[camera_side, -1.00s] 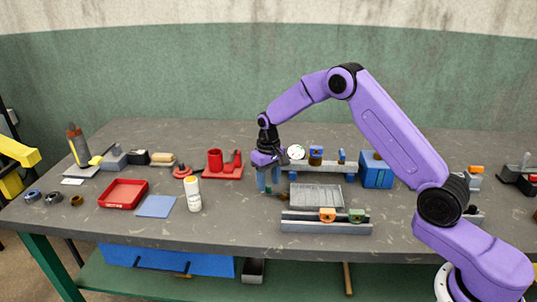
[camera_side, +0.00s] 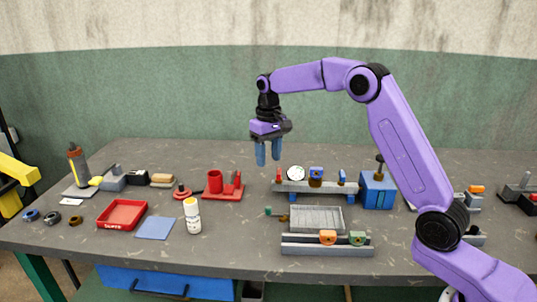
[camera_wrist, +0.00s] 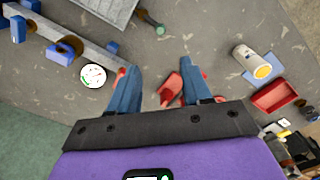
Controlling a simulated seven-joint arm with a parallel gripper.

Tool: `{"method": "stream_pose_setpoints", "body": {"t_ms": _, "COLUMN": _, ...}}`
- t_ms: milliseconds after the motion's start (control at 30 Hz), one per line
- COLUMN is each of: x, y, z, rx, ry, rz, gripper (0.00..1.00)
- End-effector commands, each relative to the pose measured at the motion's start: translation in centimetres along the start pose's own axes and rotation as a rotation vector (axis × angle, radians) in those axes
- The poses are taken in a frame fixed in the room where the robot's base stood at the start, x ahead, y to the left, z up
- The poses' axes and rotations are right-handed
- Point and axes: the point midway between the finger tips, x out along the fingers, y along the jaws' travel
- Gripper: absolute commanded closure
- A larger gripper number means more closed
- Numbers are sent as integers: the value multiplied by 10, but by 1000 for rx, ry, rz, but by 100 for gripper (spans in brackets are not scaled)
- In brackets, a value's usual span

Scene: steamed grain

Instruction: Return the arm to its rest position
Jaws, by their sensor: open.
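My gripper (camera_side: 268,153) is in the air above the back middle of the table, with its blue fingers pointing down. The fingers are apart and nothing is between them. In the wrist view my gripper (camera_wrist: 160,85) also shows open and empty, with the grey tabletop below. My purple arm reaches in from the right and is raised and bent at the elbow.
Below stand a red fixture (camera_side: 222,188), a grey rail (camera_side: 312,187) with a round white dial (camera_side: 296,173), and a blue box (camera_side: 377,192). A grey tray (camera_side: 316,219), a white bottle (camera_side: 192,216) and a red tray (camera_side: 122,214) lie nearer the front.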

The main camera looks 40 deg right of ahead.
Motion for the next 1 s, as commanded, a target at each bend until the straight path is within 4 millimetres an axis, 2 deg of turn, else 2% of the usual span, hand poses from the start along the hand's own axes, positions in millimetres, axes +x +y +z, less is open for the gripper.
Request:
{"method": "stream_pose_setpoints", "body": {"t_ms": 333, "x": -1, "y": -2, "z": 1, "rx": -5, "ry": 1, "rz": 0, "gripper": 51}}
{"method": "stream_pose_setpoints", "body": {"t_ms": 467, "x": -5, "y": -15, "z": 12, "rx": -48, "ry": 3, "rz": -1, "gripper": 51}}
{"method": "stream_pose_setpoints", "body": {"t_ms": 667, "x": -14, "y": -52, "z": 56, "rx": -193, "ry": 7, "rz": -2, "gripper": 51}}
{"method": "stream_pose_setpoints", "body": {"t_ms": 800, "x": -18, "y": -73, "z": 96, "rx": -304, "ry": 10, "rz": -3, "gripper": 51}}
{"method": "stream_pose_setpoints", "body": {"t_ms": 1000, "x": -20, "y": -91, "z": 160, "rx": -463, "ry": 13, "rz": -5, "gripper": 51}}
